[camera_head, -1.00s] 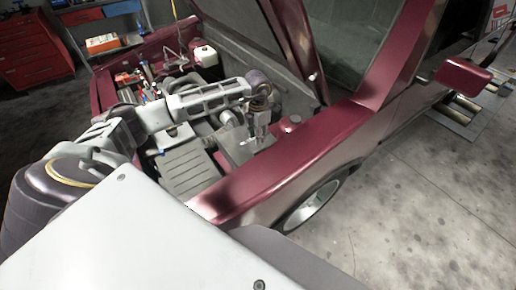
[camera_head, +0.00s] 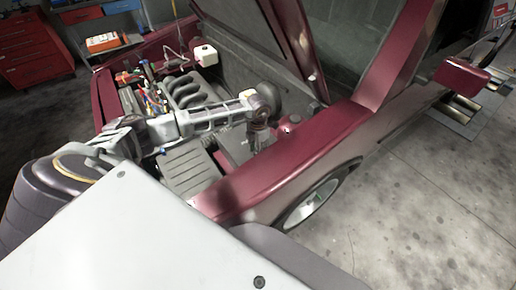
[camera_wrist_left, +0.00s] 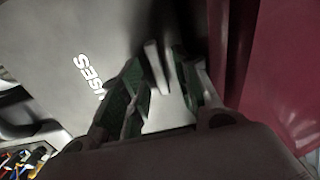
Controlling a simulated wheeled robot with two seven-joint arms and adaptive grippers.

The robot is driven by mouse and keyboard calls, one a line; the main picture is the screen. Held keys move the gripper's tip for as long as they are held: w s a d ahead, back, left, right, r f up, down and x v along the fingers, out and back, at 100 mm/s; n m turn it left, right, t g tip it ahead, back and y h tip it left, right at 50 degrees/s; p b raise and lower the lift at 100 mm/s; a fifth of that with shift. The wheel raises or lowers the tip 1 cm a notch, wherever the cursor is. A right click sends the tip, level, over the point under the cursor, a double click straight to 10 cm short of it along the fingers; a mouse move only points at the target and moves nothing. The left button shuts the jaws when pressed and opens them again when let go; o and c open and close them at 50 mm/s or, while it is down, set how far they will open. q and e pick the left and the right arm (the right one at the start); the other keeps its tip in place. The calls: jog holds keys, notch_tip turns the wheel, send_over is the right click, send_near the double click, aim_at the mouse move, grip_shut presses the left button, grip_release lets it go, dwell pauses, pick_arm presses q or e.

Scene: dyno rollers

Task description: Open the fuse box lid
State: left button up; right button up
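The fuse box lid (camera_head: 234,146) is a flat dark grey panel in the engine bay, beside the red fender, and it looks closed. In the left wrist view the lid (camera_wrist_left: 100,35) carries white lettering ending in "SES". A pale upright tab (camera_wrist_left: 155,66) stands on it. My left gripper (camera_wrist_left: 168,92) is open, its green-padded fingers on either side of the tab with gaps showing. In the head view the left gripper (camera_head: 256,147) is low over the lid, its fingertips hard to make out. My right gripper is not in view.
The raised hood (camera_head: 292,40) stands above and behind the arm. The red fender (camera_head: 290,155) is close on the right of the gripper. A ribbed grey box (camera_head: 188,170) and engine pipes (camera_head: 185,92) lie to the left. Bare floor is on the right.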

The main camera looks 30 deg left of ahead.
pick_arm(q)
grip_shut()
jog(key=shift+a+r, duration=0.1)
jog(key=shift+r, duration=0.1)
dwell(0.3)
